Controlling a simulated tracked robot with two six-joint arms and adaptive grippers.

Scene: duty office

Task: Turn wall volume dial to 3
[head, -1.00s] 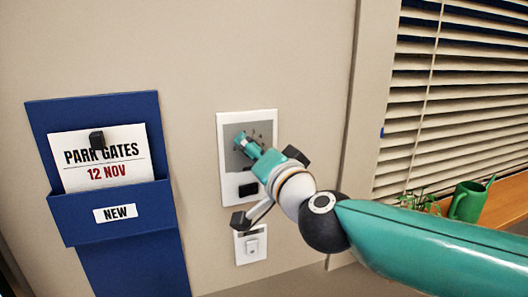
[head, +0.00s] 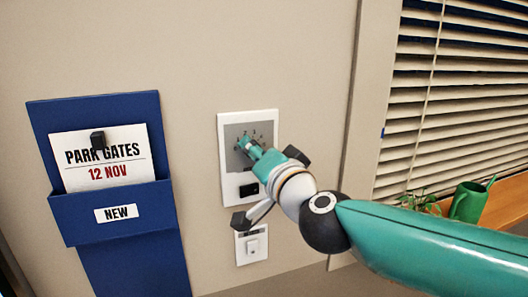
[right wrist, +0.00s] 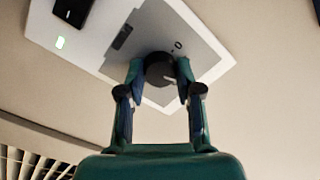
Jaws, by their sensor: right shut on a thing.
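The wall volume panel (head: 228,180) is a white plate with a grey face and small marks in an arc, too small to read surely in the head view. The dial (right wrist: 157,68) is a round black knob with a white pointer line at its lower right in the right wrist view. A "0" shows on the face beside it. My right gripper (head: 247,146) is shut on the dial, with one finger on each side of it; it also shows in the right wrist view (right wrist: 160,75). In the head view the gripper mostly hides the dial. My left gripper is not in view.
A small white switch (head: 252,244) sits just below the panel, close under my right wrist. A blue wall pocket (head: 75,212) with a "PARK GATES 12 NOV" card (head: 92,180) hangs to the left. Window blinds (head: 450,100) and a green watering can (head: 468,203) are at the right.

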